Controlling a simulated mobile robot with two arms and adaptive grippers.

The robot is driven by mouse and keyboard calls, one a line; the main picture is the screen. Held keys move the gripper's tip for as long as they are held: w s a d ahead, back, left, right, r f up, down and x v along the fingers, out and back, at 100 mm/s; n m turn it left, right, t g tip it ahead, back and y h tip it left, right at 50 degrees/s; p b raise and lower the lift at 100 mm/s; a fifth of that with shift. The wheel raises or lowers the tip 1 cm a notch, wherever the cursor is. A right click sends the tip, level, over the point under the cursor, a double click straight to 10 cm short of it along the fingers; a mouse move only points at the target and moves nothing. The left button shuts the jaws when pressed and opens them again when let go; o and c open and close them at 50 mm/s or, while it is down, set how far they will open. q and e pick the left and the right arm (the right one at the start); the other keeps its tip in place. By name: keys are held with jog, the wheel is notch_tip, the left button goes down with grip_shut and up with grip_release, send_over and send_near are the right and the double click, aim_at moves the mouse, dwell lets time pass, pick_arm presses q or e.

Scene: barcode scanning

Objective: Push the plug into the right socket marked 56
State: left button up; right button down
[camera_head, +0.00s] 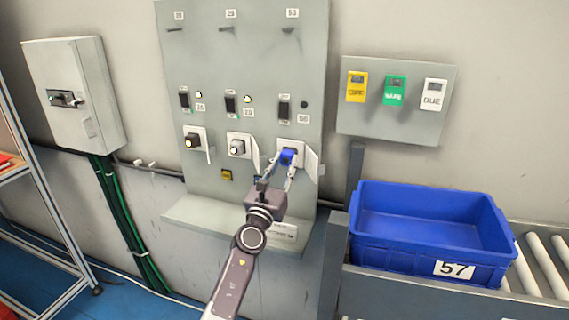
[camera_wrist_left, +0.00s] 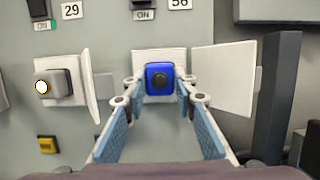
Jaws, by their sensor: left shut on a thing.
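The blue plug (camera_head: 288,156) is at the right socket (camera_head: 298,147), under the label 56 (camera_head: 303,118). The socket's white cover (camera_wrist_left: 224,80) stands open to the right. How deep the plug sits is hidden behind its body. My right gripper is in neither view.
The middle socket (camera_head: 239,146) and left socket (camera_head: 194,141) are to the left, with open covers. A ledge (camera_head: 200,222) juts out below the panel. A blue crate (camera_head: 430,258) marked 57 stands on rollers at the right. Coloured tags hang on a side board (camera_head: 392,125).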

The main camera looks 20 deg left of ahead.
pick_arm(q)
jog(key=shift+w+b, duration=0.3)
jog(key=shift+w, duration=0.2)
jog(key=o, duration=1.1)
jog(key=shift+o, duration=0.2)
jog(key=shift+s+f, duration=0.2)
jog(key=shift+s, duration=0.3)
jog(key=v, duration=1.1)
jog(key=shift+r, duration=0.1)
